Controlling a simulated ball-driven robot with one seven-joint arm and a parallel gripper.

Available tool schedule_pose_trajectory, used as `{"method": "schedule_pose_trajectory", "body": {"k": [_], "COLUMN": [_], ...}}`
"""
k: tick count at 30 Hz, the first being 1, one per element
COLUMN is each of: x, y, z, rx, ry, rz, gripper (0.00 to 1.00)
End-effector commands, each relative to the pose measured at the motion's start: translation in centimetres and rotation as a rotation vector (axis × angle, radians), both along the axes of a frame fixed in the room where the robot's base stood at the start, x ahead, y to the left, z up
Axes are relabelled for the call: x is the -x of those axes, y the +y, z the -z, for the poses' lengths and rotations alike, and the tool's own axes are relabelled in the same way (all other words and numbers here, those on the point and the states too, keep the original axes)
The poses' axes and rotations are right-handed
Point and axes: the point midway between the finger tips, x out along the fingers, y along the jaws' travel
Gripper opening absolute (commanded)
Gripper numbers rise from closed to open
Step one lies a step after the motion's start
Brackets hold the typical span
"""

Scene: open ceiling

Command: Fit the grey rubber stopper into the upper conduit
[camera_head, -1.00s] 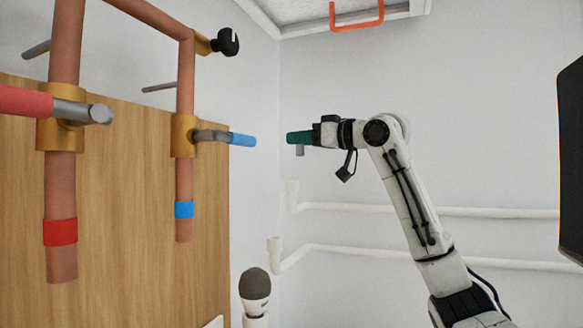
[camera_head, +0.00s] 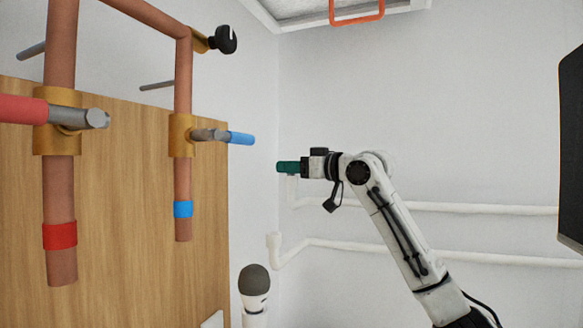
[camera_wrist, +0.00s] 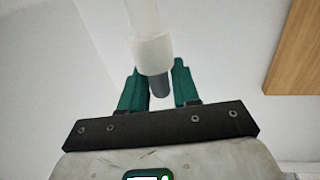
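My gripper (camera_head: 284,167) has teal fingers and is at the top of the upper conduit (camera_head: 292,192), a white pipe whose end turns upward. In the wrist view the fingers (camera_wrist: 161,88) are close on both sides of the grey stopper (camera_wrist: 160,87), and my gripper looks shut on it. The stopper is in line with the conduit's wider white collar (camera_wrist: 153,52) and meets it. How deep it sits in the collar I cannot tell. In the head view the stopper is hidden by the fingers and the conduit end.
A lower white conduit (camera_head: 320,243) runs below, its open end (camera_head: 273,241) turned up. A white piece with a dark grey rounded top (camera_head: 254,284) stands in front. Copper pipes with a red lever (camera_head: 22,109) and a blue lever (camera_head: 240,138) are left, before a wooden panel (camera_head: 120,240).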

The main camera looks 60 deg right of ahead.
Motion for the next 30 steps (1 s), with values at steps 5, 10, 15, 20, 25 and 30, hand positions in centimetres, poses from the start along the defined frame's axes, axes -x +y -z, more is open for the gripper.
{"method": "schedule_pose_trajectory", "body": {"k": [5, 10, 15, 20, 25, 30], "x": [0.0, 0.1, 0.5, 2.7, 6.2, 9.4], "y": [0.0, 0.0, 0.0, 0.2, 0.7, 1.0], "z": [-0.1, -0.1, -0.1, 0.1, 0.1, 0.1], "rx": [0.000, 0.000, 0.000, 0.000, 0.002, 0.002], "ry": [-0.001, -0.002, -0.003, -0.004, -0.004, -0.003], "rz": [0.000, 0.000, 0.001, 0.002, 0.003, 0.003], "gripper": [0.48, 0.50, 0.50, 0.50, 0.50, 0.50]}}
